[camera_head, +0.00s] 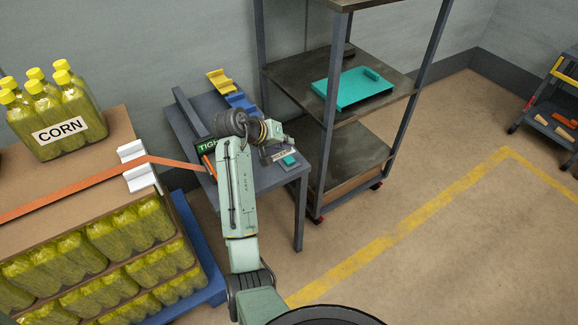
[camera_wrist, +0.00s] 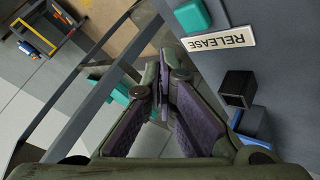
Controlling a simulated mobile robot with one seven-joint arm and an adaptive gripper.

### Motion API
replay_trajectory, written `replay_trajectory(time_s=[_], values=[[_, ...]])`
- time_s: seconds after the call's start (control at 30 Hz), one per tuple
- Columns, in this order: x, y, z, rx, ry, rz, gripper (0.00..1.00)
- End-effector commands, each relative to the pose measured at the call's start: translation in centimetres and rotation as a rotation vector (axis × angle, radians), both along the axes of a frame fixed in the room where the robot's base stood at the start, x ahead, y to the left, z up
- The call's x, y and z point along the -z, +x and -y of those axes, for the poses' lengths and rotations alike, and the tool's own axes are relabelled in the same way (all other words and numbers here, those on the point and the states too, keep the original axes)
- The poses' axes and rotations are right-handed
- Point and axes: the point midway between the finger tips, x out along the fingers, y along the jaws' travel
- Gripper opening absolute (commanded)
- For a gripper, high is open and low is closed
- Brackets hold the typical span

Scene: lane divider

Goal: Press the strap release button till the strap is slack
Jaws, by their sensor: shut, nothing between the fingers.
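The teal release button (camera_head: 290,160) sits on a grey plate at the front of the grey table (camera_head: 285,182). In the wrist view the button (camera_wrist: 193,16) is at the top, beside the white RELEASE label (camera_wrist: 219,39). My gripper (camera_wrist: 162,65) is shut and empty, its tips apart from the button in that picture. Their height above the table is hard to tell. The orange strap (camera_head: 100,185) runs straight across the carton to the winch area, where a dark sign reading TIGHT (camera_head: 206,146) is partly hidden by my arm.
Yellow and blue brackets (camera_head: 220,82) lie at the table's back. A shelf rack (camera_head: 325,140) with a teal tray (camera_head: 352,89) stands close on the right. Corn bottles (camera_head: 60,115) stand on the carton at left. Floor at right is open.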

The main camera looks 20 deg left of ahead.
Motion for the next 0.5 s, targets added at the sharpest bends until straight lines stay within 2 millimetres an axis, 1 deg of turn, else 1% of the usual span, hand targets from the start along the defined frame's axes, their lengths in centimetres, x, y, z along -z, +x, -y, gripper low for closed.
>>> replay_trajectory(time_s=[0.03, 0.2, 0.5], values=[[1.0, 0.0, 0.0, 0.000, -0.002, -0.001, 0.00], [2.3, 0.0, 0.0, 0.000, -0.001, 0.000, 0.00], [2.5, 0.0, 0.0, 0.000, -0.001, 0.001, 0.00]])
